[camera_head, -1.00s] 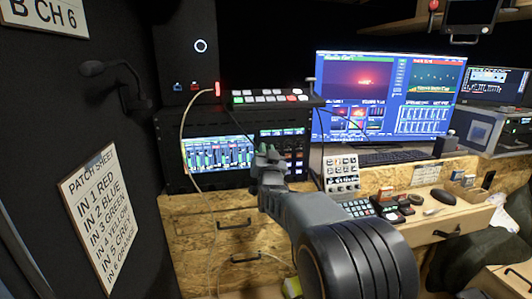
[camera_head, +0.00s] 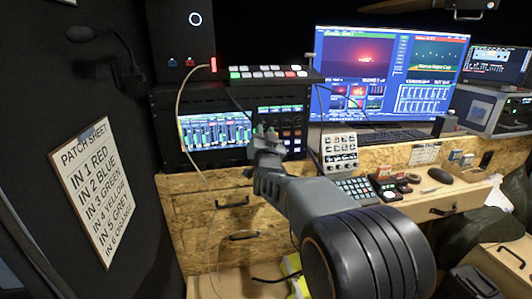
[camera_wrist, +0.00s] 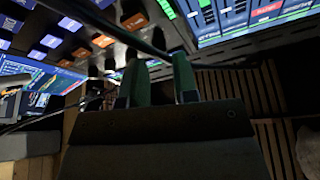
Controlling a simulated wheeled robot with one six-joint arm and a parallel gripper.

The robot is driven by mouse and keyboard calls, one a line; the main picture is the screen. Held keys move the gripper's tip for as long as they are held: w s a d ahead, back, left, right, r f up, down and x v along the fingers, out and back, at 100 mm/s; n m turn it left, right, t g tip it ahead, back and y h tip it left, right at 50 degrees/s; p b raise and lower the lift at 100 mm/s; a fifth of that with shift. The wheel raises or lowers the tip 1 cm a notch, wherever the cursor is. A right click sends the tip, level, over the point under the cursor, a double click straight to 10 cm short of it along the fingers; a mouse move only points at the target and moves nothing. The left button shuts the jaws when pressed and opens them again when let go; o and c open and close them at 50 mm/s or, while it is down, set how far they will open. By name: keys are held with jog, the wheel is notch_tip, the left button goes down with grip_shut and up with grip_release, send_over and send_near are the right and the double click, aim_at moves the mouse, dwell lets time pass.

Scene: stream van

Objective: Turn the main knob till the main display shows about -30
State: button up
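My gripper (camera_head: 265,135) is held up in front of the black rack unit (camera_head: 168,155), between its wide lit screen (camera_head: 215,131) and its orange buttons. The rack panel (camera_wrist: 75,35) with blue and orange lit buttons lies beyond and to the left of the fingers. A small lit display (camera_head: 280,109) sits on the rack above the gripper. I cannot make out the main knob or any number; the gripper hides part of the panel.
A switcher panel with lit buttons (camera_head: 268,72) sits on the rack. A thin pale cable (camera_head: 180,95) hangs down its front. To the right are a large monitor (camera_head: 385,75), a small mixer (camera_head: 339,152) and a keypad (camera_head: 353,189). A microphone (camera_head: 90,34) juts from the left wall.

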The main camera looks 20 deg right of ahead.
jog(key=v, duration=1.1)
jog(key=shift+s+b, duration=0.2)
jog(key=shift+b, duration=0.15)
jog(key=shift+a, duration=0.1)
jog(key=s+a+r+n+g+y+p, duration=0.15)
jog(key=a+n+g+y+p, duration=0.45)
jog(key=p, duration=0.6)
jog(key=s+a+n+g+y+p, duration=0.1)
jog(key=s+a+n+g+p, duration=0.1)
jog(key=s+g+p, duration=0.7)
jog(key=s+g, duration=0.2)
jog(key=s, duration=0.5)
jog(key=shift+s+r+y, duration=0.15)
jog(key=shift+r+y, duration=0.05)
jog(key=shift+y, duration=0.1)
